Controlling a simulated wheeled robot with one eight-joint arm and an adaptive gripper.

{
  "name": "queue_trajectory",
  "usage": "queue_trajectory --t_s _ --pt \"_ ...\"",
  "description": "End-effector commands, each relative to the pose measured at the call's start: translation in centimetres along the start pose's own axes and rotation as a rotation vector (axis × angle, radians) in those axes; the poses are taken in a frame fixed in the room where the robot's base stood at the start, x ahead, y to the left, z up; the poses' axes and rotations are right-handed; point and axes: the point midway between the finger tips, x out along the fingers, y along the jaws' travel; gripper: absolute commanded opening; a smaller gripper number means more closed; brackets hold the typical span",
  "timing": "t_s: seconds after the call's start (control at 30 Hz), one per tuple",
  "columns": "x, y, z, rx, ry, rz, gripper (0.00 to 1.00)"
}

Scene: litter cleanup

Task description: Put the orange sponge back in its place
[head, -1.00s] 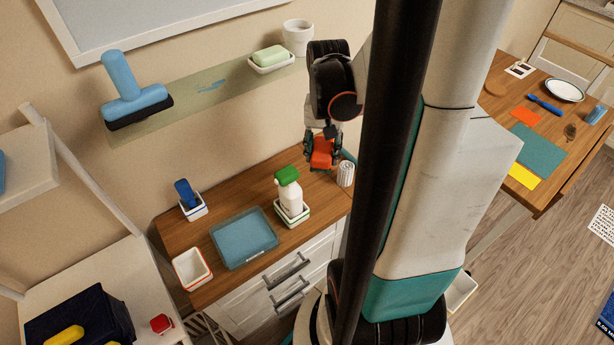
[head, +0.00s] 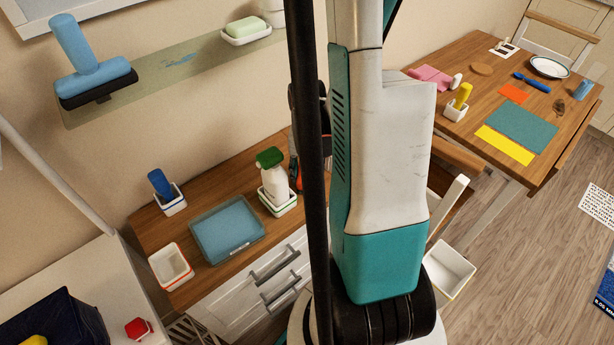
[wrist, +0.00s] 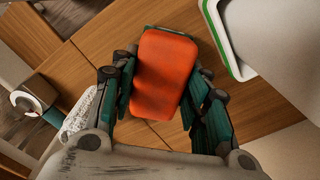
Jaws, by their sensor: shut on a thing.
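The orange sponge (wrist: 166,75) is held between the two fingers of my gripper (wrist: 160,84) in the wrist view, above the wooden counter (wrist: 275,97). Its gap to the counter is hard to judge. In the head view, my own column and arm hide most of the gripper; only a sliver of orange (head: 298,180) shows beside the spray bottle. A white dish with a red-orange rim (head: 170,267) stands empty at the counter's front left corner.
A green-topped spray bottle (head: 273,180) stands in a green-rimmed dish (head: 278,207), close to my gripper. A blue tray (head: 228,230) and a blue item in a blue-rimmed dish (head: 172,206) are further left. A ribbed white cup (wrist: 80,115) is left of the fingers.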

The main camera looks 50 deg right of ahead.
Motion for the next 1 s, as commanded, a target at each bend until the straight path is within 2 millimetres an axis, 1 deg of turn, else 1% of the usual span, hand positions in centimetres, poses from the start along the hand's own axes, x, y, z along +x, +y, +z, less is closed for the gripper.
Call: queue_trajectory --t_s 0.03,0.27,0.4,0.43,0.5,0.87,0.97,1.0 --pt "0.5 0.0 0.0 0.0 0.0 0.0 0.0" --pt "0.3 0.0 0.0 0.0 0.0 0.0 0.0" --pt "0.7 0.0 0.0 0.0 0.0 0.0 0.0" --pt "0.7 0.0 0.0 0.0 0.0 0.0 0.47" --pt "0.6 0.0 0.0 0.0 0.0 0.0 0.62" --pt "0.5 0.0 0.0 0.0 0.0 0.0 0.62" --pt "-0.3 0.0 0.0 0.0 0.0 0.0 0.62" --pt "-0.9 0.0 0.1 0.0 0.0 0.0 0.62"
